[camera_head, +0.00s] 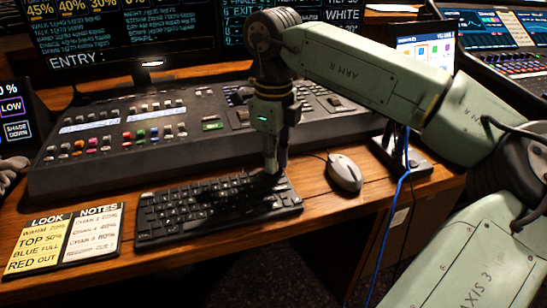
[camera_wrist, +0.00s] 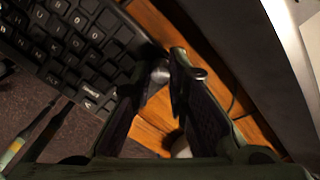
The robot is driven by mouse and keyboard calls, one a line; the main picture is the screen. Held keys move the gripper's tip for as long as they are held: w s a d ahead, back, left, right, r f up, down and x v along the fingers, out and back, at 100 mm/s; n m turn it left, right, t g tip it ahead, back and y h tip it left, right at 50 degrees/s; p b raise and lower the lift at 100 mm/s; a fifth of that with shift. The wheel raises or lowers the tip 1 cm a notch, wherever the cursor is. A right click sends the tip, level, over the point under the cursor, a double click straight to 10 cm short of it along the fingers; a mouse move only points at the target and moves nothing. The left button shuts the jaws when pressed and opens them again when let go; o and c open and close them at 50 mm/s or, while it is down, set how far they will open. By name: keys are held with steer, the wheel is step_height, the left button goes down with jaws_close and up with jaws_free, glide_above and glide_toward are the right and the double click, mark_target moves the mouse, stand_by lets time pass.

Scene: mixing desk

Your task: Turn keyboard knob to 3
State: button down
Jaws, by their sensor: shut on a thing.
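The black keyboard (camera_head: 190,208) lies on the wooden desk, and its keys also show at the upper left in the wrist view (camera_wrist: 70,45). My gripper (camera_head: 274,170) points down over the keyboard's far right corner. In the wrist view my gripper (camera_wrist: 164,80) has its two fingers on either side of a small round grey knob (camera_wrist: 160,72) at the keyboard's edge, shut on it. In the head view the fingers and their shadow hide the knob. No number or mark on the knob can be read.
A mouse (camera_head: 344,172) lies just right of the keyboard. The mixing console (camera_head: 170,130) stands close behind. Note cards (camera_head: 66,240) lie to the left. A blue cable (camera_head: 398,190) hangs over the desk at the right. The desk's front edge runs close before the keyboard.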

stand_by(0.3)
steer(key=c, duration=1.5)
jaws_free()
steer(key=shift+c, duration=0.2)
step_height(320, 180, up, 12)
